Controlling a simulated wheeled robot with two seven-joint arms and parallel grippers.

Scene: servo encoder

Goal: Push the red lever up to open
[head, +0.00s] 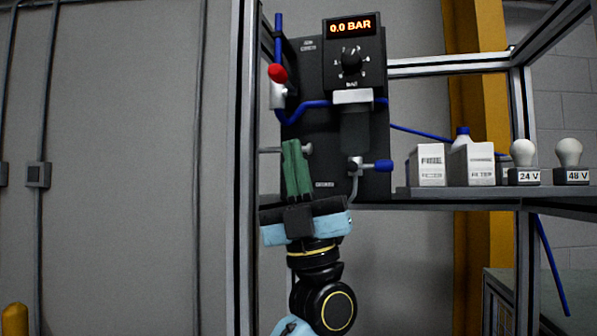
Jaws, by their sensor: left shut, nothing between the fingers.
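The red lever (278,72) shows as a round red end on a metal valve body at the upper left of the dark panel (310,60). A blue hose runs above and below this valve. My left gripper (292,143) points up in front of the panel's lower left part. Its green fingers are together with nothing between them. In the picture the fingertips are below the red lever and apart from it. The depth between the fingers and the panel is hard to tell. My right gripper is not in view.
A display (352,27) reads 0.0 BAR above a black knob (351,60). A blue-handled valve (377,166) sits at the panel's lower right. A metal post (240,170) stands left of the panel. Boxes (431,165) and two bulbs (568,152) stand on the right shelf.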

